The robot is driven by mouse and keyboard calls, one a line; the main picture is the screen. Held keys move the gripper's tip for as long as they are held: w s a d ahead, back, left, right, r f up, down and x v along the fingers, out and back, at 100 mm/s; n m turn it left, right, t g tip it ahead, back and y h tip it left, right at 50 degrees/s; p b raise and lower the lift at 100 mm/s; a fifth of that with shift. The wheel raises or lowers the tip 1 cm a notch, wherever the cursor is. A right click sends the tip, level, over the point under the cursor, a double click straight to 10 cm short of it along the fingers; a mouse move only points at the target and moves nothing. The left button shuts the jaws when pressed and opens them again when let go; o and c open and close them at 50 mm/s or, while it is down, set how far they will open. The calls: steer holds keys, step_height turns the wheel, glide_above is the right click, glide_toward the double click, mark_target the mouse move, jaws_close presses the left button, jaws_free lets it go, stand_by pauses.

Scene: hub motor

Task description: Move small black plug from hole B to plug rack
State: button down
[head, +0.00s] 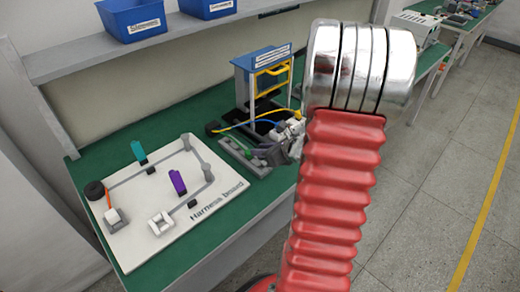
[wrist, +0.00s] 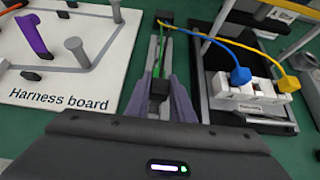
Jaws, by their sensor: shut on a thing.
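My gripper (wrist: 160,93) is shut on a small black plug (wrist: 159,87), which sits between its grey-purple fingers in the wrist view. A green cable runs away from the plug toward a black block (wrist: 165,20). Below the fingers is a long grey rail-like holder (wrist: 142,72); I cannot tell if the plug touches it or whether this is the plug rack. A white module (wrist: 236,93) with a blue plug (wrist: 240,75) and a yellow plug (wrist: 289,84) stands to the right. Hole B cannot be made out.
The white harness board (head: 150,250) lies to the left, with teal and purple clips (head: 178,183) and grey posts. A blue-topped stand (head: 262,58) rises behind the work area. Blue bins (head: 132,20) stand on the shelf. Green table surface is clear around the board.

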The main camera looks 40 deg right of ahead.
steer(key=shift+f, duration=1.35)
steer(key=shift+f, duration=1.25)
stand_by(0.8)
steer(key=c, duration=1.5)
jaws_free()
steer(key=shift+o, duration=0.2)
steer(key=shift+s, duration=0.1)
steer(key=v, duration=1.3)
steer(key=shift+s+r, duration=0.2)
steer(key=shift+s, duration=0.05)
steer(key=shift+n, duration=0.3)
